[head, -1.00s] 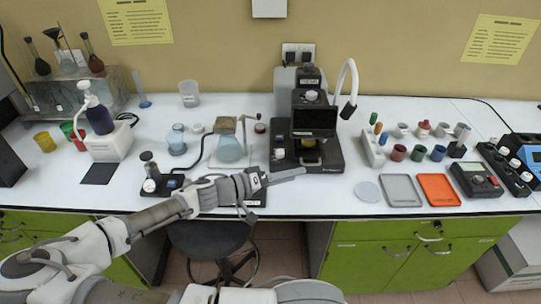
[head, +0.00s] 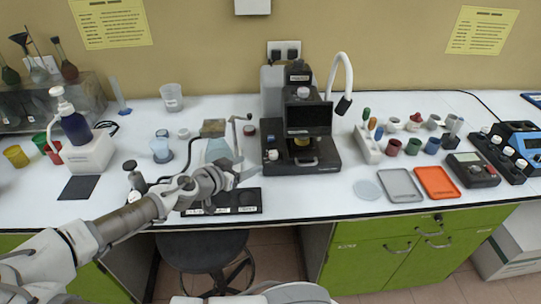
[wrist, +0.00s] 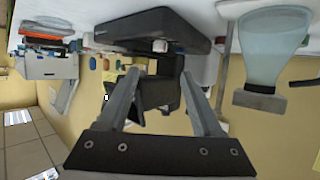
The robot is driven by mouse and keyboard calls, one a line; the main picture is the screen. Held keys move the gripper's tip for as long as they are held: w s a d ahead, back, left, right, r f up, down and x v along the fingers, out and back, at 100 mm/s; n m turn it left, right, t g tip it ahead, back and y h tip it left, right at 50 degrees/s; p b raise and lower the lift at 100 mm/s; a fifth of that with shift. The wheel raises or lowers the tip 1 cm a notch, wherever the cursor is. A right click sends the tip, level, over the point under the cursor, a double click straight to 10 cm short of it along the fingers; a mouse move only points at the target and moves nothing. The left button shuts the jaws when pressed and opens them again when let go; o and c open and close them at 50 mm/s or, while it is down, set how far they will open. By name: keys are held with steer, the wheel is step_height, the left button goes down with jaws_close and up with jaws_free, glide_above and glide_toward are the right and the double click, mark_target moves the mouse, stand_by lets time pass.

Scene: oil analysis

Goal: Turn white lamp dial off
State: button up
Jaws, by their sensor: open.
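A white gooseneck lamp (head: 341,68) curves over the right side of the black microscope-like instrument (head: 306,118). A small white dial (head: 272,155) sits at the front left of the instrument's base; a white knob on the base also shows in the upside-down wrist view (wrist: 160,46). I cannot tell for certain which dial belongs to the lamp. My gripper (head: 238,172) is left of the instrument, apart from it and above the front of the bench. In the wrist view my gripper (wrist: 161,80) is open and empty, its two fingers pointing toward the instrument.
A glass flask (head: 219,151) on a stand is close behind my gripper, with a black control strip (head: 235,203) below it. Cups, grey and orange trays (head: 437,182) and a meter (head: 472,170) fill the right side. Clear white bench lies before the instrument.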

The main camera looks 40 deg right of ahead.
mark_target(272, 154)
steer(key=x, duration=1.3)
steer(key=shift+f, duration=0.15)
jaws_close()
